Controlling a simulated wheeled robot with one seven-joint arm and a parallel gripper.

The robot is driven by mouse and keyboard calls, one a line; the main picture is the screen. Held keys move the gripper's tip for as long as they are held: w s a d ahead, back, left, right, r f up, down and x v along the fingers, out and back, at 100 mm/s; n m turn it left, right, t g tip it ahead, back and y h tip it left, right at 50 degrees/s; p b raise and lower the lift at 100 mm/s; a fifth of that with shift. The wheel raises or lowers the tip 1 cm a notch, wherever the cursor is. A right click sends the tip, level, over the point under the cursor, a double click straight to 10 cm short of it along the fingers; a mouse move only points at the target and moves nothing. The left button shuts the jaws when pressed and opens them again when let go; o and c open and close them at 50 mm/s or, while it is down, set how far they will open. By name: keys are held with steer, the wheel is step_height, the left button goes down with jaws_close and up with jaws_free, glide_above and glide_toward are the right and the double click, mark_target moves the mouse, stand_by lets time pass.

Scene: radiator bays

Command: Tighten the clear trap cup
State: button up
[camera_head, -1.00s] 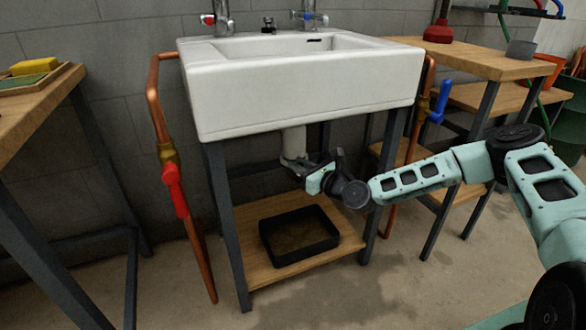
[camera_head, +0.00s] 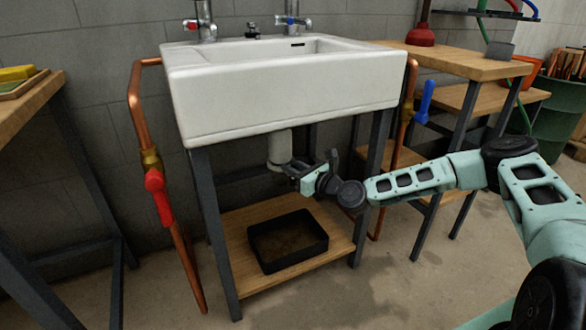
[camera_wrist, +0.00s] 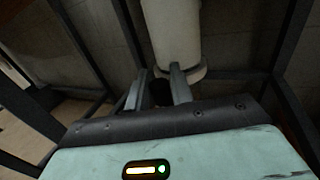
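The white drain pipe and trap (camera_head: 280,146) hang under the sink (camera_head: 285,100). In the wrist view the white pipe (camera_wrist: 172,35) ends in a wider collar at its lower end. I cannot make out a clear cup; it may be hidden or too dark to tell. My gripper (camera_head: 283,169) is under the sink, at the lower end of the trap. In the wrist view my gripper's (camera_wrist: 160,92) two fingers stand apart, with a dark gap between them. The right finger overlaps the collar in the picture; I cannot tell whether it touches.
A black tray (camera_head: 252,250) sits on the wooden shelf (camera_head: 340,246) below. Dark sink legs (camera_head: 213,230) stand on both sides. A copper pipe with a red-handled valve (camera_head: 158,195) is at the left, a blue-handled one (camera_head: 425,103) at the right. Wooden benches flank the sink.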

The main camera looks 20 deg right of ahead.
steer(key=shift+o, duration=1.2)
steer(key=shift+d, duration=0.1)
steer(key=p+v, duration=0.3)
steer(key=v, duration=1.4)
steer(key=shift+s, duration=0.2)
steer(key=shift+f, duration=0.1)
